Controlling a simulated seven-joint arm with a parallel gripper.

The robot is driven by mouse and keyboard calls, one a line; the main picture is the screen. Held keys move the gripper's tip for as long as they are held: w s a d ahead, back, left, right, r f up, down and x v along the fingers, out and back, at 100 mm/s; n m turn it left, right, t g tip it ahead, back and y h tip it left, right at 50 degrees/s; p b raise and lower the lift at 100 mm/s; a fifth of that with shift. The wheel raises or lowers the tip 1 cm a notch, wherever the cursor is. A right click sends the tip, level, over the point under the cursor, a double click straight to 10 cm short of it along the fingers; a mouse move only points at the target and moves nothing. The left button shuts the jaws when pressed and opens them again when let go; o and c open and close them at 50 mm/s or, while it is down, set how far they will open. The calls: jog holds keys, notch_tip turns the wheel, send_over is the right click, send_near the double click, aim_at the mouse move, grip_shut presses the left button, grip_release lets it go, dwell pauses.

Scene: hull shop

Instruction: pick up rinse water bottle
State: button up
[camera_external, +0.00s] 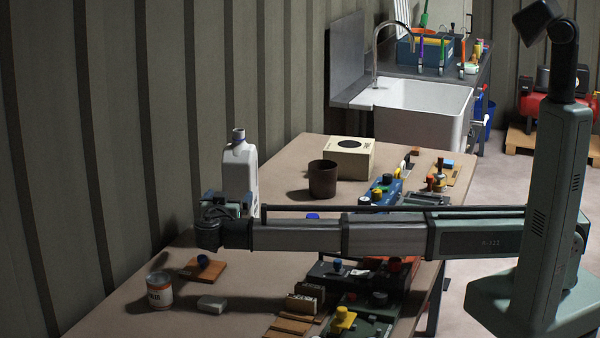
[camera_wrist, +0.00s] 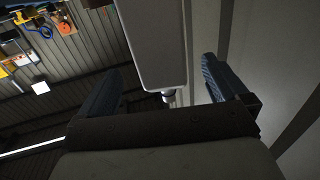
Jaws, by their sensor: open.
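A white bottle with a grey cap (camera_external: 240,170) stands upright towards the far left of the table, near the wall. It looks like the rinse water bottle. My gripper (camera_external: 228,202) is at the bottle's lower part, and hides its base. In the wrist view, the pale bottle body (camera_wrist: 152,45) comes down from the top edge, with its cap end lowest. My open gripper (camera_wrist: 162,82) has one finger on each side of it in that picture, with gaps showing. I cannot tell how deep the bottle sits between the fingers.
A dark cup (camera_external: 322,179) and a cream box (camera_external: 349,158) stand behind my arm. A can (camera_external: 159,290), a wooden block with a blue knob (camera_external: 203,268) and a grey block (camera_external: 212,305) lie in front. Tools crowd the table's right side. The ribbed wall (camera_external: 100,130) is close on the left.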

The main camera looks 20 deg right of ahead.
aim_at(236, 186)
jog(key=x, duration=0.7)
jog(key=shift+w+d, duration=0.15)
jog(key=shift+w, duration=0.05)
jog(key=shift+r+x, duration=0.15)
jog(key=shift+x, duration=1.15)
jog(key=shift+r+x, duration=0.15)
jog(key=shift+x, duration=1.2)
jog(key=shift+c, duration=0.2)
jog(key=shift+s, duration=0.1)
jog(key=c, duration=1.4)
